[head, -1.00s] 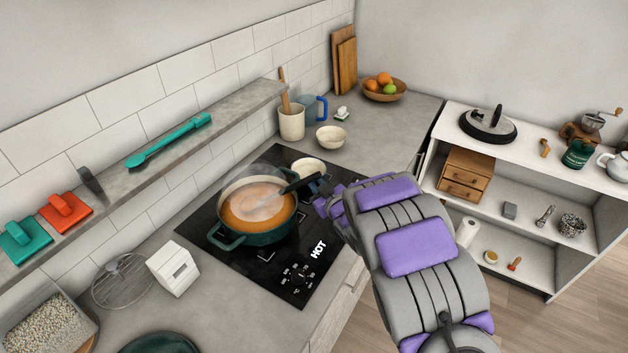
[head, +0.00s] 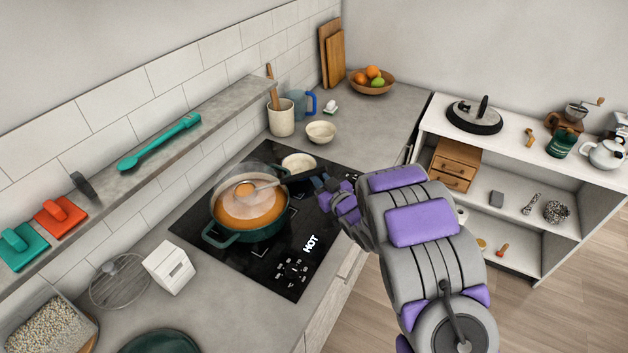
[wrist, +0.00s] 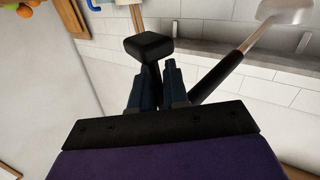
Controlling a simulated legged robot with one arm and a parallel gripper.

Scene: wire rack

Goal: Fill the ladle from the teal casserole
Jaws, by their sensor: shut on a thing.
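The teal casserole (head: 238,236) stands on the black hob, holding orange soup (head: 250,212) under faint steam. My gripper (head: 322,184) is to the right of the casserole, shut on the ladle's dark handle (head: 300,176). The ladle's bowl (head: 243,190) is over the casserole's far left part, with orange liquid showing in it; its exact height above the soup is unclear. In the wrist view, my fingers (wrist: 158,82) close around the handle, whose black end (wrist: 148,45) sticks out on one side. The shaft runs to the metal bowl (wrist: 285,10) on the other.
A small cream bowl (head: 299,163) sits just behind the casserole, near the ladle's handle. A shelf (head: 150,175) runs along the tiled wall. The front right hob area is clear.

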